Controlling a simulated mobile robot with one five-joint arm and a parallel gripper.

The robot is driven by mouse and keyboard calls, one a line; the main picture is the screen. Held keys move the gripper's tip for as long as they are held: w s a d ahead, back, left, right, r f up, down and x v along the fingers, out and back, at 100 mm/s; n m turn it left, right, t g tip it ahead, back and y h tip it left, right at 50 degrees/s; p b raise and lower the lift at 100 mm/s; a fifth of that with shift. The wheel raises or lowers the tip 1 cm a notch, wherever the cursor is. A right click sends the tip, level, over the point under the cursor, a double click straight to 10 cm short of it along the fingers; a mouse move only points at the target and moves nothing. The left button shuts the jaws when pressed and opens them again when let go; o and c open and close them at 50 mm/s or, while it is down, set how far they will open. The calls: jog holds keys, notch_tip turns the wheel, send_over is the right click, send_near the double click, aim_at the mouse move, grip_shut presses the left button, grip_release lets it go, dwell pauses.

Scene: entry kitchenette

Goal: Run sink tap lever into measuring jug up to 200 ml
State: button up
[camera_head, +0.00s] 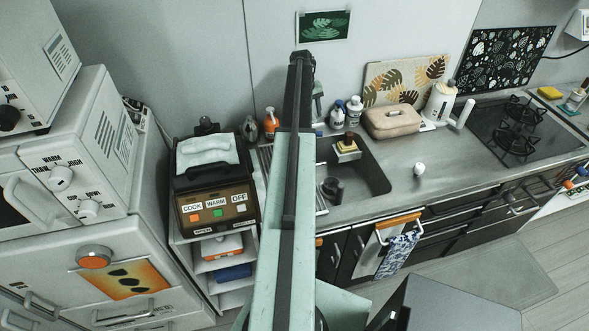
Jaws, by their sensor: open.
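No tap lever or water stream can be made out. My gripper's jaws cannot be made out.
Bottles (354,107), a beige bread bin (392,121), a white kettle (439,103) and a small white pot (419,169) are on the counter. The counter right of the sink is mostly clear.

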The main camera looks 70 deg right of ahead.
jog(key=s+a, duration=0.4)
jog(key=a, duration=0.1)
dwell(0.6)
jog(key=shift+a+r, duration=0.1)
notch_tip(320, 180, up, 8)
jog(key=w+a+p, duration=0.1)
jog(key=p, duration=0.6)
jog(key=shift+w+f+p, duration=0.15)
jog(key=shift+f+p, duration=0.1)
jog(key=shift+p, duration=0.1)
jog(key=shift+r, duration=0.1)
